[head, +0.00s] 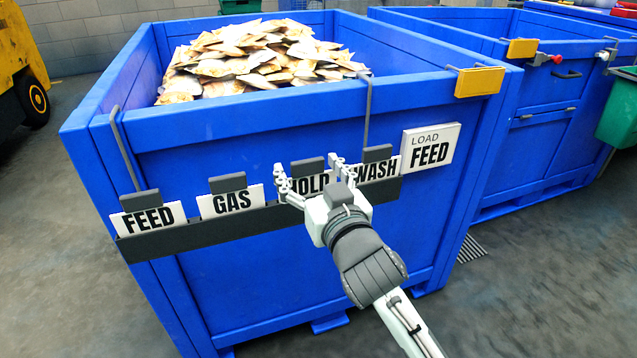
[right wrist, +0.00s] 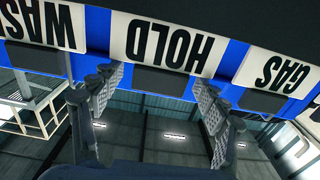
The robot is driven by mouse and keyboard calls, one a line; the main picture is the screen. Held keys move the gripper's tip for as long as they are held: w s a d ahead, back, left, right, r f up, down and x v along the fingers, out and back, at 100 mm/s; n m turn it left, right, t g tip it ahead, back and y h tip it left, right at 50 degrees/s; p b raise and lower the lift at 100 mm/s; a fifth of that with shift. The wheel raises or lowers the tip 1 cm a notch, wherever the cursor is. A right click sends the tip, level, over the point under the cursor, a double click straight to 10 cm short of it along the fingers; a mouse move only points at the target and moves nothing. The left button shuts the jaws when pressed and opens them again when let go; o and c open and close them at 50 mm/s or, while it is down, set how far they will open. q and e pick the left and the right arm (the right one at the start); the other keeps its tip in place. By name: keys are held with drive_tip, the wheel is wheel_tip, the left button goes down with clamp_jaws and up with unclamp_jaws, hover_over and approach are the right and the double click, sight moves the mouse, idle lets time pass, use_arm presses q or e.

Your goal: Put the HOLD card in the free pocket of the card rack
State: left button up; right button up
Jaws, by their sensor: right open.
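The HOLD card (head: 320,182) is a white card with black letters and a dark tab on top. It stands in the dark card rack (head: 215,232) on the front of a blue crate, between the GAS card (head: 231,203) and the WASH card (head: 385,170). My right gripper (head: 308,168) is open, with one finger at each side of the HOLD card's tab. In the right wrist view the HOLD card (right wrist: 168,45) appears upside down, its tab between the open fingers (right wrist: 157,95). Whether the fingers touch it is unclear. My left gripper is not in view.
A FEED card (head: 150,217) stands at the rack's left end. A LOAD FEED sign (head: 431,147) is on the crate right of the rack. The blue crate (head: 230,300) holds a heap of packages (head: 265,60). A second blue crate (head: 560,125) stands at right.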

drive_tip(key=v, duration=1.1)
drive_tip(key=shift+s+d, duration=0.1)
drive_tip(key=d+f+m+g+h+p, duration=0.1)
drive_tip(key=d+f+g+h, duration=0.15)
drive_tip(key=d+f, duration=0.45)
drive_tip(key=d+f+g+h, duration=0.2)
drive_tip(key=d+f+g, duration=0.1)
drive_tip(key=f, duration=0.9)
drive_tip(key=s+d+f+g+h, duration=0.1)
drive_tip(key=s+d+f+g, duration=0.3)
drive_tip(key=s+d+f, duration=0.2)
drive_tip(key=s+d+f+m+g+h+p, duration=0.1)
drive_tip(key=s+d+f+g, duration=0.3)
drive_tip(key=s+d+f, duration=0.3)
drive_tip(key=s+f, duration=0.3)
drive_tip(key=f, duration=0.1)
drive_tip(key=shift+s+f+g+p, duration=0.3)
drive_tip(key=shift+f+g, duration=0.05)
drive_tip(key=shift+f, duration=0.05)
